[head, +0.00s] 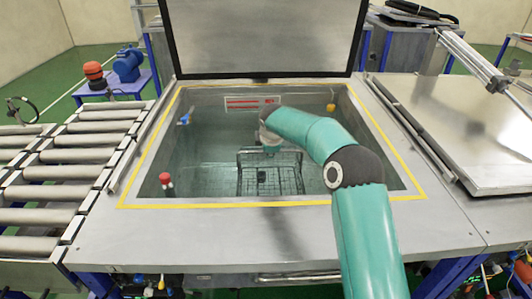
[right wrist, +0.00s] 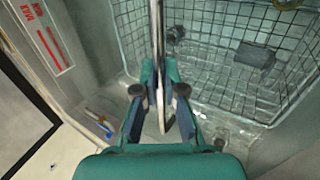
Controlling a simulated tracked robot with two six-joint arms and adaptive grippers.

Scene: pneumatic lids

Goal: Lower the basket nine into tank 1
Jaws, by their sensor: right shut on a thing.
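The open tank (head: 205,200), edged with a yellow line, holds clear liquid, and its lid (head: 265,38) stands raised at the back. The wire basket (head: 270,180) is inside the tank opening, below my right gripper (head: 268,140). In the right wrist view the basket (right wrist: 240,62) has dark parts (right wrist: 254,55) in it. My right gripper (right wrist: 160,98) is shut on the basket's upright grey handle (right wrist: 157,30). Whether the basket touches the tank floor I cannot tell. No number shows on the basket. My left gripper is out of view.
A roller conveyor (head: 60,175) runs along the left. A closed metal lid (head: 465,130) lies on the right. A red-capped fitting (head: 166,181), a blue fitting (head: 185,117) and an orange one (head: 331,107) sit at the tank walls. A red-lettered label (head: 252,104) is on the back wall.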

